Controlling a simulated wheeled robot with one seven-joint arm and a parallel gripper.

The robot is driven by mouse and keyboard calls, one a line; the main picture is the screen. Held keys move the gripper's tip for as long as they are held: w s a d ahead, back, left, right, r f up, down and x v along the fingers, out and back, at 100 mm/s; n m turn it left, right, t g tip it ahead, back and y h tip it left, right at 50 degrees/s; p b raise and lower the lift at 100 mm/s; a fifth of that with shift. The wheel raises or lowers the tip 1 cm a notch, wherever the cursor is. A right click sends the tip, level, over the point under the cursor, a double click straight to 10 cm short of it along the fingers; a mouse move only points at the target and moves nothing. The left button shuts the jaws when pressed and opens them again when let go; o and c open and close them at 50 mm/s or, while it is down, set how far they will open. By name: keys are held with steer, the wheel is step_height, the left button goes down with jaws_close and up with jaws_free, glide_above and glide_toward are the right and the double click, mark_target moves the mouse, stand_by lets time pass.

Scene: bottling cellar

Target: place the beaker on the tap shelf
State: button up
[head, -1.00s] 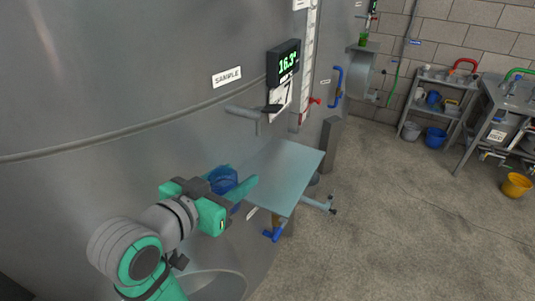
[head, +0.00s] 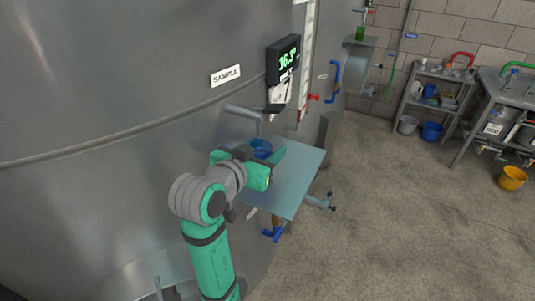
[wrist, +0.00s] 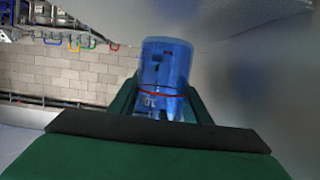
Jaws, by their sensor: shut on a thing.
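The beaker (head: 261,149) is blue and see-through. In the wrist view the beaker (wrist: 164,75) shows a red line around it and pale markings. My gripper (head: 266,158) is shut on it, with green fingers on both sides. The tap shelf (head: 295,185) is a flat grey-blue plate against the tank. The beaker is over the shelf's back left part, close below the grey sample spout (head: 245,113). My gripper hides the beaker's lower part, so I cannot tell whether it touches the shelf.
A lit display (head: 284,60) hangs on the tank above the spout. A blue-handled valve (head: 273,234) sits below the shelf. The shelf's right and front parts are bare. A rack (head: 437,95) and a yellow bucket (head: 512,178) stand far right.

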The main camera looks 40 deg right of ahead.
steer(key=shift+f, duration=0.8)
steer(key=shift+f, duration=0.15)
steer(key=o, duration=1)
steer(key=shift+o, duration=0.2)
steer(key=shift+r, duration=0.2)
steer(key=v, duration=1.2)
